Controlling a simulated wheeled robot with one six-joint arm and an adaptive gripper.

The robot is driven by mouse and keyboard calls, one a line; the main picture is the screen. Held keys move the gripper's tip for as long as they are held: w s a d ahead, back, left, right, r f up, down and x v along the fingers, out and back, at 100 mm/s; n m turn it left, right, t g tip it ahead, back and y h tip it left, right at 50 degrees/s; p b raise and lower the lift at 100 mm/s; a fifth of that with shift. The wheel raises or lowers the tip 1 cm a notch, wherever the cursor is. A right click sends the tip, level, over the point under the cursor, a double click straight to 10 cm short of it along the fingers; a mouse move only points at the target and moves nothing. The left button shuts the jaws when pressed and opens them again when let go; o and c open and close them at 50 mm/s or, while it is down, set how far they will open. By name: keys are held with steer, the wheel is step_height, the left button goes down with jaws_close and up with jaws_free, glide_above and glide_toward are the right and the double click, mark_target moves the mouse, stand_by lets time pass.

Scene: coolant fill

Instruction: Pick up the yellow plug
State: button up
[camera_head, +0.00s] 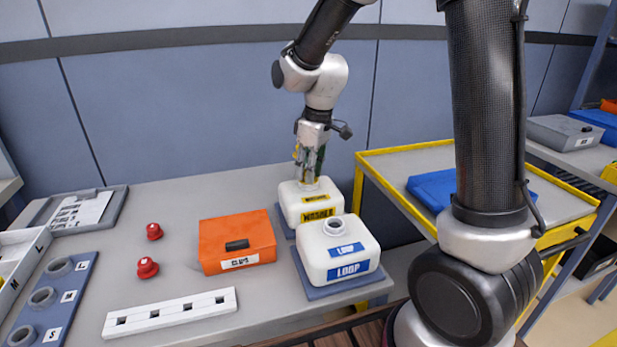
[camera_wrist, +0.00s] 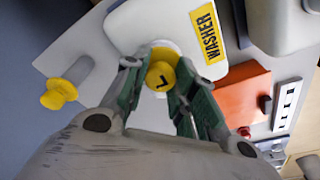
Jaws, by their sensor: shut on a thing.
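My gripper (camera_head: 309,175) points down at the filler neck of the white WASHER jug (camera_head: 292,200). In the head view the fingers largely hide the plug. A second yellow flanged piece (camera_wrist: 58,94) shows at the left of the wrist view, apart from my gripper.
The white LOOP jug (camera_head: 340,252) with an open neck stands in front. An orange box (camera_head: 236,240), two red plugs (camera_head: 154,231) (camera_head: 147,267), a white slotted strip (camera_head: 170,312) and a blue S-M-L holder (camera_head: 70,285) lie leftward. A yellow-edged cart (camera_head: 400,160) stands right.

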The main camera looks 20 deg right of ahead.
steer(key=shift+f, duration=0.1)
step_height(320, 180, up, 10)
steer(key=shift+r, duration=0.1)
steer(key=shift+c, duration=0.6)
